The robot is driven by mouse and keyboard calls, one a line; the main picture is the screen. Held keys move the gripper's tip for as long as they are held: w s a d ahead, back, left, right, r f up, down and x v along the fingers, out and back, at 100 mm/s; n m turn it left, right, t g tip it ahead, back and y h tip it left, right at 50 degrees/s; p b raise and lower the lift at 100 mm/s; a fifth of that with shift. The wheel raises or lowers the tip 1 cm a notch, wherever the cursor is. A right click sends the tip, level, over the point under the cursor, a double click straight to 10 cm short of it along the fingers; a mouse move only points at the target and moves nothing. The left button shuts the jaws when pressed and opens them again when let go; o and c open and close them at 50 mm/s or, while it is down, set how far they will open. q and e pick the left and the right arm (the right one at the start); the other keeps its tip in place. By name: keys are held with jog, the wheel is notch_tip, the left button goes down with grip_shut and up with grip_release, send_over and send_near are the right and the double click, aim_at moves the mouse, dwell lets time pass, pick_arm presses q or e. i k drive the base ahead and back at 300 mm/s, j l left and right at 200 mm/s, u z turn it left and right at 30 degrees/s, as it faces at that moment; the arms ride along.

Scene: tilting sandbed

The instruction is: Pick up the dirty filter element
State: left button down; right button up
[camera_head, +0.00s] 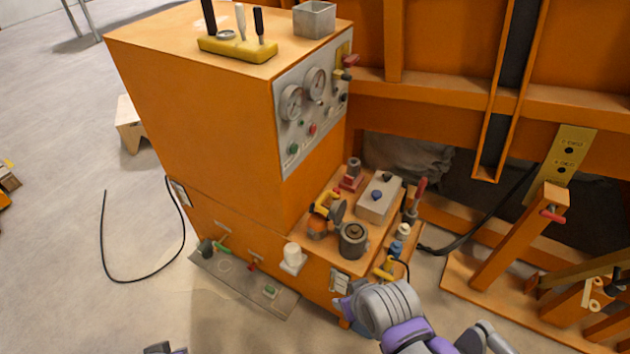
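No part is clearly recognisable as the dirty filter element. A dark grey round canister (352,241) with a dark centre in its top stands at the front of the orange machine's low deck; it may be the filter housing, and I cannot tell what is inside. A white cylinder (292,254) stands on a small bracket at the deck's front left. My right arm, grey and purple, comes in at the bottom, just in front of the deck; its fingers cannot be made out. Only a small bit of my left arm shows at the bottom edge.
A tall orange cabinet (200,130) with gauges stands behind the deck. A yellow tool holder (237,49) and a grey open box (314,19) are on top. An orange-handled valve (322,215) and a grey block (380,196) crowd the deck. A black cable (106,250) lies on open floor.

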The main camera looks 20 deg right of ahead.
aim_at(353, 231)
jog(key=i+j, duration=0.55)
jog(key=j, duration=0.2)
jog(key=i+j+z, duration=0.4)
jog(key=j, duration=0.15)
jog(key=j+z, duration=0.25)
jog(key=z, duration=1.5)
